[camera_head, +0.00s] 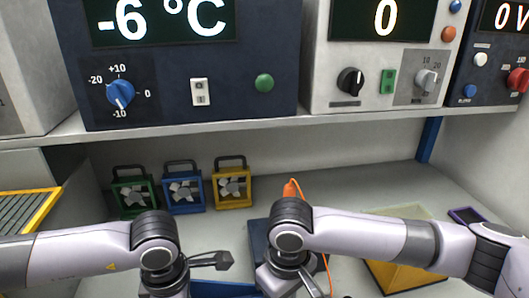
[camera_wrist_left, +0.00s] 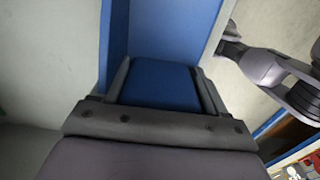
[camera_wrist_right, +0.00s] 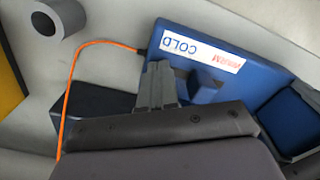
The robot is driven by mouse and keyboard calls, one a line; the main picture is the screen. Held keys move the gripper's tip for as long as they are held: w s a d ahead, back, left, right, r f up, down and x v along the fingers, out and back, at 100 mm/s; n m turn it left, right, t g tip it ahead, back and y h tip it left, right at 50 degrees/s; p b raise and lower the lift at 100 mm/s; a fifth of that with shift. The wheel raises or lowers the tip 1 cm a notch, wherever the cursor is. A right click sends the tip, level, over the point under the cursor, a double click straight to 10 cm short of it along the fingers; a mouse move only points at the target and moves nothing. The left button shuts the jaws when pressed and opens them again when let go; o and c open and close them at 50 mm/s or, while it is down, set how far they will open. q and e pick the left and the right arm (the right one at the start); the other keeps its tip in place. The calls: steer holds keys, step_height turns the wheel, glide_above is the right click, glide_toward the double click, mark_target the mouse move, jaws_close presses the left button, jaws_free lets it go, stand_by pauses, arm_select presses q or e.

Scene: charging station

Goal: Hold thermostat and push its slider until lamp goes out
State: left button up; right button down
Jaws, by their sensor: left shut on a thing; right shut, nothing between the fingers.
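The thermostat is a blue box with a white label reading COLD in blue and WARM in red, seen in the right wrist view (camera_wrist_right: 232,62). Its blue body also fills the upper middle of the left wrist view (camera_wrist_left: 165,32). My left gripper (camera_wrist_left: 160,82) is shut on a blue block of the thermostat. My right gripper (camera_wrist_right: 160,82) is shut and empty, its fingertips beside the blue slider knob (camera_wrist_right: 207,86), near the COLD end. I cannot tell whether they touch. In the head view only a blue strip of the thermostat (camera_head: 225,289) shows. I cannot make out the lamp.
An orange cable (camera_wrist_right: 64,110) runs from the thermostat. Green, blue and yellow fans (camera_head: 232,188) stand at the back under a shelf (camera_head: 330,122). Above is a panel reading -6 °C (camera_head: 165,55). A yellow-rimmed box (camera_head: 400,275) stands at right.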

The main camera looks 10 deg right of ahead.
step_height(320, 180, up, 8)
stand_by(1.0)
steer(key=shift+d, duration=0.1)
